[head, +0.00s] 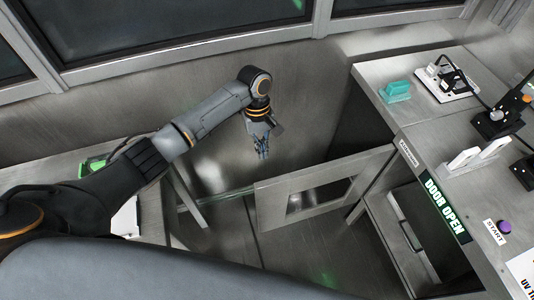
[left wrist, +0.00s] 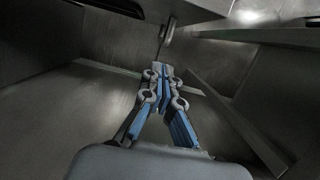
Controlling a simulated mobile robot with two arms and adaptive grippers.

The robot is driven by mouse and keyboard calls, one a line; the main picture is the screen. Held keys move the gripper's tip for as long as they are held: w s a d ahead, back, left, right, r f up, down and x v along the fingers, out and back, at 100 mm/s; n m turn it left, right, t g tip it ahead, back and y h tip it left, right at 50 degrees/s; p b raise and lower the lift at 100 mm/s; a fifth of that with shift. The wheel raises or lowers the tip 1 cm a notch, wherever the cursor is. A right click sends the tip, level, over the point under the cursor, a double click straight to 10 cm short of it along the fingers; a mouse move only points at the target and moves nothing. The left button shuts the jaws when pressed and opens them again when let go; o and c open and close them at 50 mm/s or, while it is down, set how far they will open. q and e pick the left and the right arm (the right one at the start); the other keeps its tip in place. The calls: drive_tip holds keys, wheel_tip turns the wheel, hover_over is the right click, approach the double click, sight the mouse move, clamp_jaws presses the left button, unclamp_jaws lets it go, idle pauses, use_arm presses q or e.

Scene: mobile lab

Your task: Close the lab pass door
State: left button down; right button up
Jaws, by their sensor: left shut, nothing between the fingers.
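The pass door (head: 268,208) is a grey metal panel with a window opening, in the lower middle of the head view. It stands open, swung out from the cabinet (head: 370,90) on the right. A sign (head: 444,208) on the cabinet reads "DOOR OPEN". My left gripper (head: 263,154) is shut and empty. It appears above and behind the door's left end in the head view, apart from it. The left wrist view shows its closed fingers (left wrist: 163,72) with grey metal surfaces beyond; I cannot tell which is the door. My right gripper is not in view.
The cabinet top holds a teal block (head: 396,91), a white device (head: 446,78), white upright plates (head: 478,152) and a purple start button (head: 504,227). A bench (head: 60,170) with a green item stands at left. Windows line the back wall.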

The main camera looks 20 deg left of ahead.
sight(269, 182)
use_arm(q)
drive_tip(key=s+d+f, duration=0.1)
drive_tip(key=f, duration=0.1)
drive_tip(key=s+d+f, duration=0.1)
drive_tip(key=s+f, duration=0.1)
drive_tip(key=f, duration=0.1)
drive_tip(key=s+d+f+p, duration=0.1)
drive_tip(key=s+f, duration=0.1)
drive_tip(key=f, duration=0.1)
drive_tip(key=shift+s+d, duration=0.1)
drive_tip(key=shift+d, duration=0.1)
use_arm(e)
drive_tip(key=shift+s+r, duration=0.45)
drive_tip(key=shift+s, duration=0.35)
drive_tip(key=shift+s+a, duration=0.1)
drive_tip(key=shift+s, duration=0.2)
